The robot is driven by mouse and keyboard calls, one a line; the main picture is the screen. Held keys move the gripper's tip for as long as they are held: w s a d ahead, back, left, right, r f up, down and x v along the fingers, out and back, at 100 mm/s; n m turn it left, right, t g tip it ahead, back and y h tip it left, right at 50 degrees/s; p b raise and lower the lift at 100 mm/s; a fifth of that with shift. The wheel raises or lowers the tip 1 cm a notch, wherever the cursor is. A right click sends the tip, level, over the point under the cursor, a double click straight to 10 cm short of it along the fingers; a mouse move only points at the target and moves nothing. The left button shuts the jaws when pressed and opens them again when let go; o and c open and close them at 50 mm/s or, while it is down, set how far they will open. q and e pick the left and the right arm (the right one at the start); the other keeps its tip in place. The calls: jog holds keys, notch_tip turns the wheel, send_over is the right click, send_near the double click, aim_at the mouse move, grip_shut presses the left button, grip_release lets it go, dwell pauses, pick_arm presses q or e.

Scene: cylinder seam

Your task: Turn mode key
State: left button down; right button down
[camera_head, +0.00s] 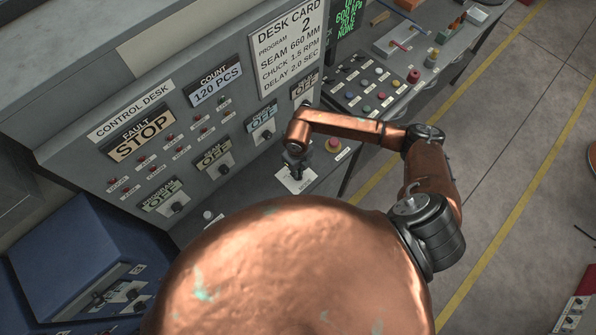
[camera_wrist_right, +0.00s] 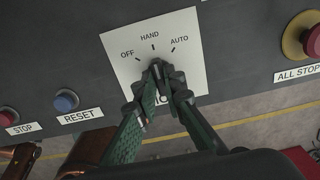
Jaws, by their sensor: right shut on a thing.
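The mode plate (camera_wrist_right: 116,48) is white, with OFF, HAND and AUTO marks and a lower label that my fingers partly hide. It also shows in the head view (camera_head: 306,183), below the upright panel. The dark mode key (camera_wrist_right: 157,67) is in the middle of the plate, mostly covered by the fingertips. I cannot tell for certain which mark it points to. My right gripper (camera_wrist_right: 160,82) is shut on the key. In the head view my right gripper (camera_head: 295,170) reaches down over the plate. My left gripper is not in view.
An all-stop button (camera_wrist_right: 300,35) is right of the plate. A blue reset button (camera_wrist_right: 66,100) and a red stop button (camera_wrist_right: 8,115) are left of it. The control desk (camera_head: 232,105) carries dark knobs and labels. Open floor (camera_head: 500,150) lies to the right.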

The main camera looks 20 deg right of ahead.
jog(key=shift+d, duration=0.1)
jog(key=shift+f+n+b, duration=0.1)
jog(key=shift+n+b, duration=0.4)
jog(key=shift+b, duration=0.25)
jog(key=n+b, duration=0.5)
jog(key=b, duration=0.2)
jog(key=shift+w+f, duration=0.1)
jog(key=shift+r+n+b, duration=0.2)
jog(key=shift+n+b, duration=1.35)
jog(key=shift+n, duration=0.05)
jog(key=c, duration=2)
grip_release()
jog(key=shift+r, duration=0.1)
